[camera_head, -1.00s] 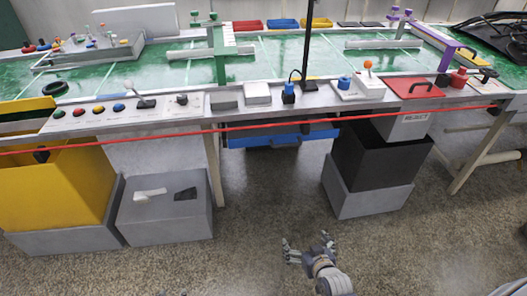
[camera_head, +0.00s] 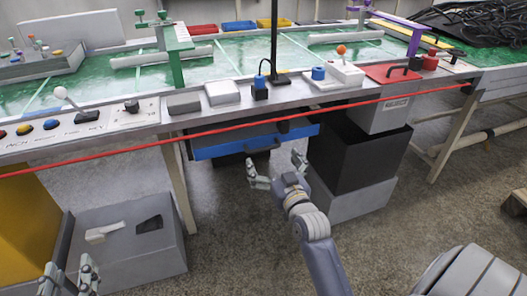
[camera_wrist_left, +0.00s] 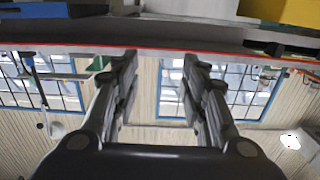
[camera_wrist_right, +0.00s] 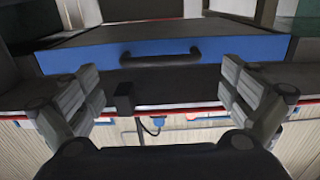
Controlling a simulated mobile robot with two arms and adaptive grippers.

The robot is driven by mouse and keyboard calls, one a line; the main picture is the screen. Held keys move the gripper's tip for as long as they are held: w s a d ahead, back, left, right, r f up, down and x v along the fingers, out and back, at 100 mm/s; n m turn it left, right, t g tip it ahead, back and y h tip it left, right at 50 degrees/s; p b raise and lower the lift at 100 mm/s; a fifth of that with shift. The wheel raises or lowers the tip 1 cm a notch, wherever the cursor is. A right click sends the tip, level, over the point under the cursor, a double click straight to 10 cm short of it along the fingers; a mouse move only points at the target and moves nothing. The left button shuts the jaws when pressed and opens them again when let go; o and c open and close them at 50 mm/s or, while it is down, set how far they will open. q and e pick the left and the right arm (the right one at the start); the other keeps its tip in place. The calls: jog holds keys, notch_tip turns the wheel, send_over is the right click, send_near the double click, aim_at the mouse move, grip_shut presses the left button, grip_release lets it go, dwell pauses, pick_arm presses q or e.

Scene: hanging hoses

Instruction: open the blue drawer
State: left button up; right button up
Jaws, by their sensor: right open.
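The blue drawer (camera_head: 215,151) hangs under the table edge, and its front looks shut or nearly so in the head view. Its dark handle (camera_head: 262,146) is on the blue front. In the right wrist view the blue front (camera_wrist_right: 85,59) and the handle (camera_wrist_right: 160,57) lie ahead, between and beyond the fingers. My right gripper (camera_head: 276,167) is open and empty, just below and in front of the drawer, apart from the handle. My left gripper (camera_head: 70,276) is at the bottom left of the head view. Its fingers are apart and empty in the left wrist view (camera_wrist_left: 158,85).
A red cord (camera_head: 130,151) runs along the table's front edge, crossing before the drawer top. A black bin (camera_head: 350,158) stands on a grey block right of the drawer. A grey box (camera_head: 125,250) is at lower left. A table leg (camera_head: 180,185) stands left of the drawer.

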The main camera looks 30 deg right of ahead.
aim_at(266, 150)
jog(key=b+x, duration=0.1)
jog(key=x, duration=0.4)
jog(key=shift+w, duration=0.2)
pick_arm(q)
notch_tip(266, 150, up, 7)
jog(key=t+h, duration=0.1)
jog(key=t, duration=0.3)
jog(key=shift+s+d+r+h, duration=0.2)
jog(key=shift+s+d+h, duration=0.15)
jog(key=shift+s+h, duration=0.1)
pick_arm(e)
jog(key=shift+w+d, duration=0.1)
jog(key=shift+w, duration=0.2)
jog(key=c, duration=1.2)
